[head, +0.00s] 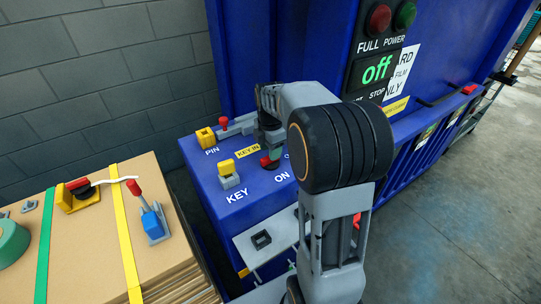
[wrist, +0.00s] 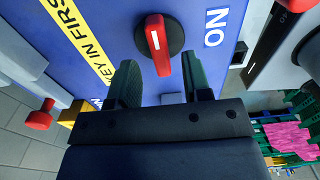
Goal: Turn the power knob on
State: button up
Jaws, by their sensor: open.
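The power knob (wrist: 158,40) is a red handle with a white line on a round black base, on the blue panel beside the "ON" label (wrist: 215,27). In the wrist view it lies just ahead of the fingertips, between their lines. My gripper (wrist: 160,77) is open, one dark finger to each side, and nothing is held. In the head view my gripper (head: 270,143) is over the blue panel, and a red part of the knob (head: 266,161) shows below it. My arm hides part of the panel lettering. The display (head: 377,69) reads "off".
A yellow key piece (head: 226,167) and a yellow pin block (head: 205,136) with a red-tipped grey pin (head: 224,123) stand close left of the gripper. Red (head: 379,18) and green (head: 405,15) buttons sit above. A cardboard-topped stack (head: 90,230) is at left.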

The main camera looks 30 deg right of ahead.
jog(key=shift+f, duration=1.65)
grip_shut()
